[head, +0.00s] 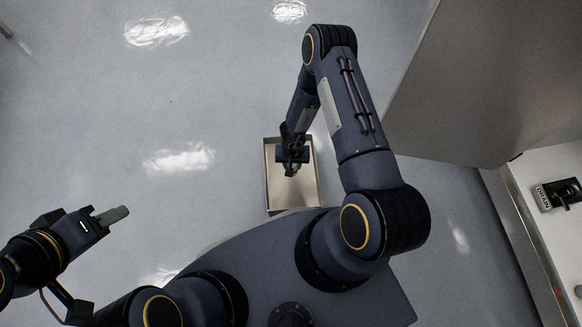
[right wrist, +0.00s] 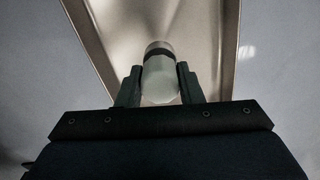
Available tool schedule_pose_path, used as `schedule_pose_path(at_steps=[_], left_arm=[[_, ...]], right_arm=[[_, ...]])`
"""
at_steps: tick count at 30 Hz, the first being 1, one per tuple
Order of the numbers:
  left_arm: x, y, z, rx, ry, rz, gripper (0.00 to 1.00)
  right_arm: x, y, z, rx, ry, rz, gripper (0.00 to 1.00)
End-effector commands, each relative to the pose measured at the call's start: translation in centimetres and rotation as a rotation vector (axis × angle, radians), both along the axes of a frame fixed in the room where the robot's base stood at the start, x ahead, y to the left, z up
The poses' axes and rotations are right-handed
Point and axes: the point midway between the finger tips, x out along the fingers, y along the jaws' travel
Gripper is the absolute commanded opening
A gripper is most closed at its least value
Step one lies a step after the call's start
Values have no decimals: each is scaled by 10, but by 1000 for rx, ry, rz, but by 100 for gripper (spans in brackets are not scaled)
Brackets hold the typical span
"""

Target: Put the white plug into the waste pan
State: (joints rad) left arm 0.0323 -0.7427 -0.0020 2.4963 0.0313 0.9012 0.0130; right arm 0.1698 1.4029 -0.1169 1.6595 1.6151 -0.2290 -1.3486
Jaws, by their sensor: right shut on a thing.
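The white plug (right wrist: 160,80) is a pale cylinder with a dark band near its far end, seen in the right wrist view. My right gripper (right wrist: 158,86) is shut on it, one finger on each side. In the head view my right gripper (head: 291,170) is over the waste pan (head: 307,195), an open beige tray. The pan also shows behind the plug in the right wrist view (right wrist: 205,40). How high the plug is above the pan floor I cannot tell. My left gripper (head: 122,213) is at the lower left, away from the pan, its fingers seeming close together.
A large grey-brown panel (head: 480,70) stands at the upper right. The glossy grey floor (head: 90,120) left of the pan is clear.

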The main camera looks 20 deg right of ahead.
Motion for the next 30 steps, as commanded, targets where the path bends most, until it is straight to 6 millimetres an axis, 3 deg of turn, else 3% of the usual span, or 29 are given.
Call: schedule_pose_path(at_steps=[5,10,22,23,27,30], left_arm=[[0,0,-6,0,0,0,36],[0,0,-28,0,0,0,36],[0,0,-29,0,0,0,36],[0,0,-28,0,0,0,36],[0,0,-27,0,0,0,36],[0,0,-27,0,0,0,36]], right_arm=[[7,2,-11,2,2,-3,0],[6,2,-39,0,4,1,0],[6,2,-43,1,3,-1,0],[6,2,-42,1,4,-1,37],[6,2,-41,1,4,-1,55],[6,2,-41,1,4,0,55]])
